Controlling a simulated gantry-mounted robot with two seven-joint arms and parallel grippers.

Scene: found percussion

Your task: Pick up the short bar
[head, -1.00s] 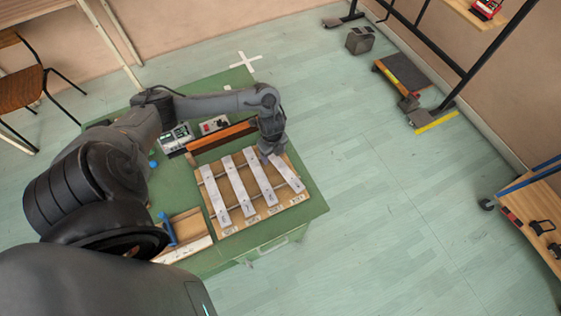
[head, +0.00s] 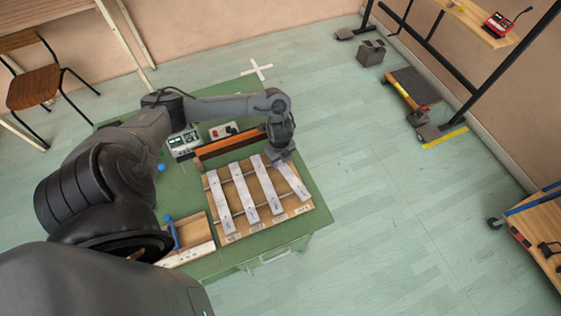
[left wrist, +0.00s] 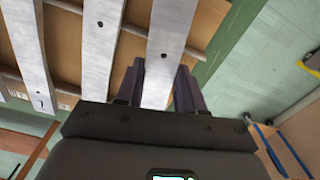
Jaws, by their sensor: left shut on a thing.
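The short bar (head: 294,182) is the rightmost pale metal bar on the wooden bar frame (head: 230,238). It also shows in the left wrist view (left wrist: 171,35), with a dark hole in it. My left gripper (head: 281,157) is at the far end of this bar. In the left wrist view its two dark fingers (left wrist: 159,85) stand on either side of the bar and are shut on it. The bar still lies in line with the other bars, and I cannot tell whether it is clear of its supports. My right gripper is not in view.
Longer bars (head: 268,185) lie close to the left of the short bar. An orange-brown wooden beam (head: 228,145) and electronic boxes (head: 184,143) are behind the frame. A wooden tray with a blue-handled mallet (head: 173,232) is at the front left of the green table (head: 282,239).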

